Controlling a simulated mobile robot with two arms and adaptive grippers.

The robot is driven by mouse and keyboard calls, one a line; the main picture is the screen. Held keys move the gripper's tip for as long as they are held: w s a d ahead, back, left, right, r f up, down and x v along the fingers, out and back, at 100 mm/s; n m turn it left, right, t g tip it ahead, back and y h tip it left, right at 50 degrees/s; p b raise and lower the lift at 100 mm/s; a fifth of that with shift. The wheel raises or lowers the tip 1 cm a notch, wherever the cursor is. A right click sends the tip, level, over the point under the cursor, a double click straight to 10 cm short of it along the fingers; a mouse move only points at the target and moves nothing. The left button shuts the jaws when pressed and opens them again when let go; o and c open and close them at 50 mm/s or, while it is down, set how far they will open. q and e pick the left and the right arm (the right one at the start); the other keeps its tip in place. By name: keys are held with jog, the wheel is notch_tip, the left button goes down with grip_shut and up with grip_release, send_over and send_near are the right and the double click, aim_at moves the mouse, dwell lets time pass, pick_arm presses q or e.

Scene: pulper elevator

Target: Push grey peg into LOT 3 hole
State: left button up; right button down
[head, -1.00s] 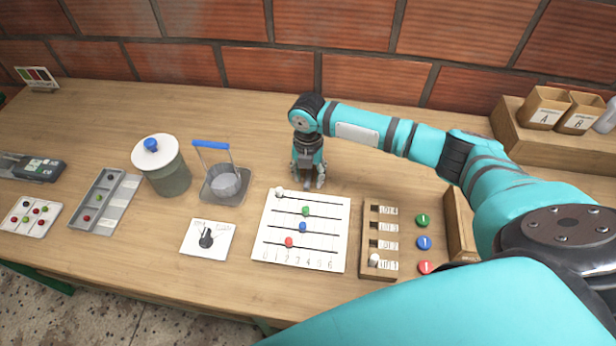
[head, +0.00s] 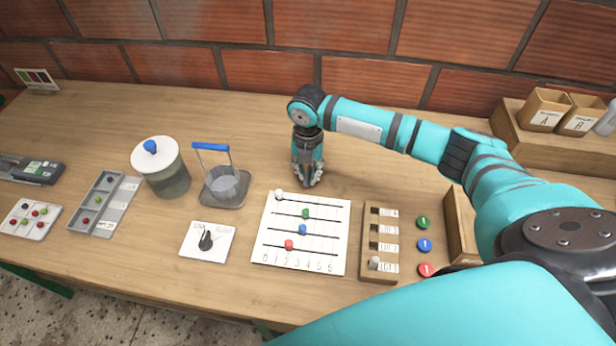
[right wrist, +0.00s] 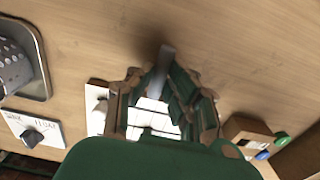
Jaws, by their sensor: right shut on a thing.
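My right gripper (head: 309,184) points down over the table just behind the white bead board. In the right wrist view the right gripper (right wrist: 163,80) is shut on a slim grey peg (right wrist: 165,57), which sticks out past the fingertips. The wooden lot board (head: 365,272) lies to the right of the bead board, with dark square holes beside labels in a column. The LOT 3 hole (head: 374,229) looks dark and empty. A pale peg (head: 375,263) stands in the hole nearest the front, by LOT 1. My left gripper is not in view.
The bead board (head: 258,255) lies between the gripper and the front edge. A dial card (head: 222,252), a basket with a blue handle (head: 211,147) and a lidded jar (head: 173,182) stand to the left. Coloured discs (head: 424,245) lie right of the lot board.

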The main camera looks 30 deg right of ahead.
aim_at(308, 175)
notch_tip(308, 175, up, 8)
jog(key=shift+f+b, duration=0.15)
jog(key=shift+b, duration=0.2)
jog(key=shift+s+a+r+m, duration=0.25)
jog(key=shift+a+r+m, duration=0.15)
jog(key=shift+m, duration=0.5)
jog(key=s+a+r+m, duration=0.2)
jog(key=s+m, duration=0.5)
jog(key=m, duration=0.6)
jog(key=s+a+r+m, duration=0.3)
jog(key=s+m, duration=0.4)
jog(key=m, duration=0.6)
jog(key=shift+a+r+m, duration=0.35)
jog(key=shift+r+m, duration=0.05)
jog(key=shift+r, duration=0.1)
jog(key=shift+a, duration=0.1)
